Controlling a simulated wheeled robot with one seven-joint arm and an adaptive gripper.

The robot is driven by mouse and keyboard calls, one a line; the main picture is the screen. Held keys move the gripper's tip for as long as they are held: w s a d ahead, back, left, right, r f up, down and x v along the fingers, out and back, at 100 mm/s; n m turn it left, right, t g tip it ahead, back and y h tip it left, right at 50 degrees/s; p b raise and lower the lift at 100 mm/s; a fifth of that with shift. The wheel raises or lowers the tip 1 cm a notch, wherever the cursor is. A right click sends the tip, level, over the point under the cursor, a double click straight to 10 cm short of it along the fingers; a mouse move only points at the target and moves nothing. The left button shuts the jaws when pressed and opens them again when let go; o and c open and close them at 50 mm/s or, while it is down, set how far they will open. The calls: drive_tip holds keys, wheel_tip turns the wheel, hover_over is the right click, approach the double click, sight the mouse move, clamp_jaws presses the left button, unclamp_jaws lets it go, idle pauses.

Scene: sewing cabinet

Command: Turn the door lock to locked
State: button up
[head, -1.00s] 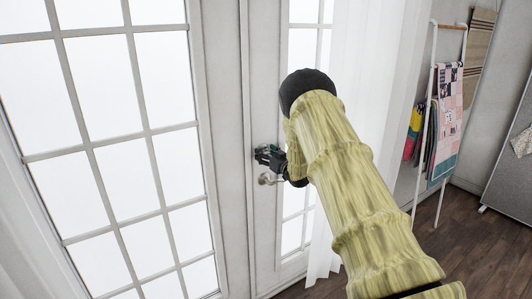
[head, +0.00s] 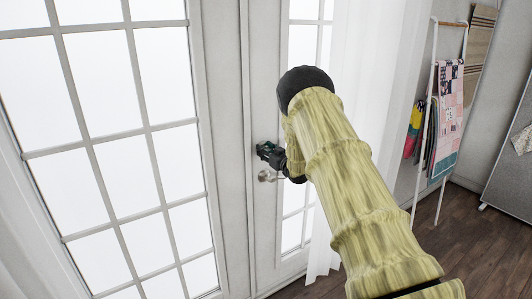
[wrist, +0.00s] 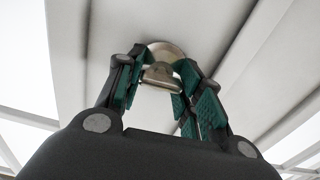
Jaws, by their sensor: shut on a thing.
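The door lock (wrist: 161,74) is a metal thumb-turn on a round plate on the white door frame. In the wrist view it sits between the green-padded fingers of my gripper (wrist: 160,80), which is shut on it. In the head view my gripper (head: 264,151) is at the door's edge, just above the door handle (head: 266,176). There the lock is mostly hidden behind the fingers. I cannot tell from the thumb-turn whether the lock is locked.
Glazed white doors (head: 228,150) fill the left and middle. A white curtain (head: 363,100) hangs right of the handle. A ladder rack (head: 436,110) with folded cloths stands further right. The wooden floor (head: 470,230) is open there.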

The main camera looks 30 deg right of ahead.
drive_tip(key=n+b, duration=0.2)
drive_tip(key=b, duration=0.1)
drive_tip(key=shift+f+n, duration=0.25)
drive_tip(key=shift+n, duration=0.15)
drive_tip(key=n+b, duration=0.5)
drive_tip(key=b, duration=0.1)
drive_tip(key=shift+a+n, duration=0.1)
drive_tip(key=shift+n, duration=0.2)
drive_tip(key=n+b, duration=0.5)
drive_tip(key=b, duration=0.1)
drive_tip(key=shift+f, duration=0.1)
drive_tip(key=n+b, duration=0.3)
drive_tip(key=n, duration=0.1)
drive_tip(key=shift+b, duration=0.3)
drive_tip(key=o, duration=1)
drive_tip(key=shift+r, duration=0.2)
drive_tip(key=shift+s, duration=0.15)
